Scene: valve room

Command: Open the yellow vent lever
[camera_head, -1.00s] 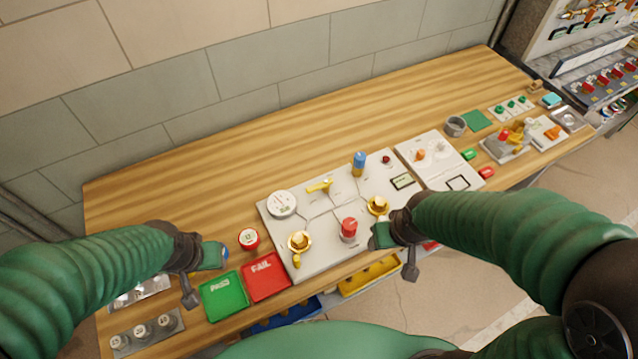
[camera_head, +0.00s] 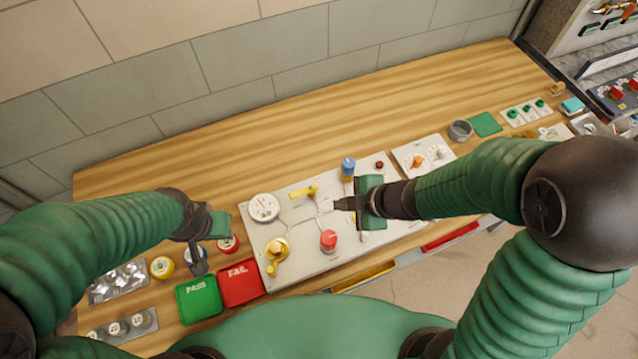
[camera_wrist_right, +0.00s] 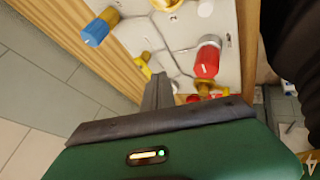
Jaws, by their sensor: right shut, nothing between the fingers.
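The yellow vent lever (camera_head: 304,192) sits on the upper part of the white valve panel (camera_head: 335,258), right of the round gauge (camera_head: 264,207). In the right wrist view a small yellow part (camera_wrist_right: 144,69), likely the lever, shows partly behind my fingers. My right gripper (camera_head: 338,203) is shut and empty, over the panel just right of the lever and apart from it in the head view. It also shows in the right wrist view (camera_wrist_right: 158,78). My left gripper (camera_head: 200,265) hangs near the bench's left front; its finger opening is unclear.
A blue knob (camera_head: 348,166) stands close behind my right gripper. A red knob (camera_head: 329,239) and a brass valve (camera_head: 277,250) stand on the panel's front half. Green PASS (camera_head: 199,299) and red FAIL (camera_head: 241,283) trays lie left. The wooden bench behind the panel is clear.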

